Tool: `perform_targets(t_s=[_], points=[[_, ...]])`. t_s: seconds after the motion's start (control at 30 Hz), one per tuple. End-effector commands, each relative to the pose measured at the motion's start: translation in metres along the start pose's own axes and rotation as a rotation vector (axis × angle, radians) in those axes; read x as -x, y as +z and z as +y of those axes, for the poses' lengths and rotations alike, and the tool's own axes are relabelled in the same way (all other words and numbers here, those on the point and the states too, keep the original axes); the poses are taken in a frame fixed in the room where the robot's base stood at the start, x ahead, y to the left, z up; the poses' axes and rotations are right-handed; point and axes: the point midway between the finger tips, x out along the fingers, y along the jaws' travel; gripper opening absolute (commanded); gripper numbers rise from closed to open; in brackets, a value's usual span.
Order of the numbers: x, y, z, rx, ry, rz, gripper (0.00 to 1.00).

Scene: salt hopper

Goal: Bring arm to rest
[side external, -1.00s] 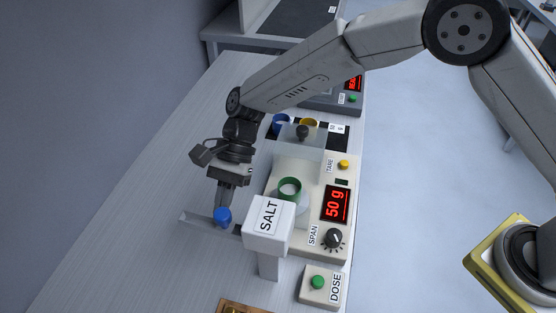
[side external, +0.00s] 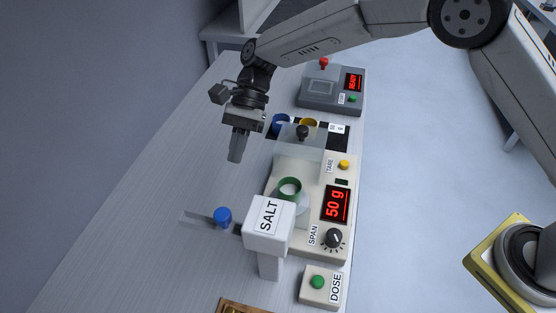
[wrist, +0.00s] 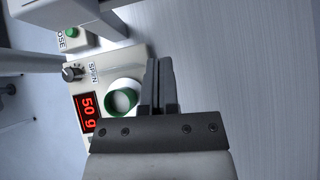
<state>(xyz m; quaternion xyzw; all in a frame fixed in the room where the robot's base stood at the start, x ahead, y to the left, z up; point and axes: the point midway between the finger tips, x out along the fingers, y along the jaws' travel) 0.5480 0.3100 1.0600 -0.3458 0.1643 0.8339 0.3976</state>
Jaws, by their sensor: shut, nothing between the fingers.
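My gripper (side external: 236,157) is shut and empty, pointing down in the air above the left part of the bench in the side view. In the wrist view its two fingers (wrist: 159,68) lie together with nothing between them. It is apart from the blue knob (side external: 223,216), which sits on a grey slide below it, beside the white SALT hopper (side external: 268,228). A green-rimmed cup (side external: 290,187) stands on the scale, whose display (side external: 336,204) reads 50 g. The cup also shows left of the fingers in the wrist view (wrist: 122,97).
A clear panel with a dark knob (side external: 302,132) stands behind the cup. Blue (side external: 280,123) and yellow (side external: 309,122) rings lie farther back, near a grey device (side external: 333,88) reading READY. A DOSE button box (side external: 319,287) stands in front. The bench's left side is clear.

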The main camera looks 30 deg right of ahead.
Motion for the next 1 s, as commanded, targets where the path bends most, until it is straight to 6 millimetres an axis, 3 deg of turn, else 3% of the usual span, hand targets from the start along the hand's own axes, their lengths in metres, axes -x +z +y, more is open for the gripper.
perform_targets(t_s=[0.23,0.67,0.87,1.0], points=[[0.027,0.000,-0.002,0.000,-0.001,0.001,0.00],[0.035,-0.003,0.001,0.006,-0.007,0.016,0.00],[0.045,-0.018,0.018,0.045,-0.031,0.092,0.00],[0.056,-0.036,0.042,0.101,-0.051,0.189,0.00]])
